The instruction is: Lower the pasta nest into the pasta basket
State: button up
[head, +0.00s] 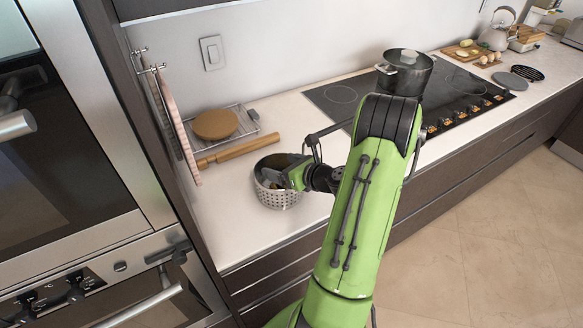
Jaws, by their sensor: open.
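The pasta basket (277,200) is a round, perforated, light grey metal basket standing upright on the counter. My gripper (276,183) reaches in from the right over the basket's rim, with its fingers at the mouth of the basket. The fingers are open. The pasta nest cannot be made out; the gripper and the basket wall hide most of the inside. A small yellowish patch near the fingers is too small to identify.
A rolling pin (238,149) lies behind the basket, and a round brown board (215,124) rests on a wire rack beyond it. A pot (404,72) stands on the black cooktop (342,95). The oven tower (70,150) is at left. Counter in front of the basket is clear.

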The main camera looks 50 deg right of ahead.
jog(key=p+v, duration=0.1)
jog(key=v, duration=1.4)
jog(key=shift+s, duration=0.25)
jog(key=w+a+r+n+g+y, duration=0.15)
jog(key=a+n+g, duration=0.25)
jog(key=a+n, duration=0.55)
jog(key=w+a+r+n+g+y, duration=0.1)
jog(key=w+a+n+g+y, duration=0.2)
jog(key=a+n, duration=0.7)
jog(key=s+a+r+n+h, duration=0.4)
jog(key=s+n, duration=0.5)
jog(key=n, duration=0.8)
notch_tip(320, 180, up, 3)
jog(key=a, duration=0.2)
jog(key=shift+a+g, duration=0.4)
jog(key=shift+n+h, duration=0.25)
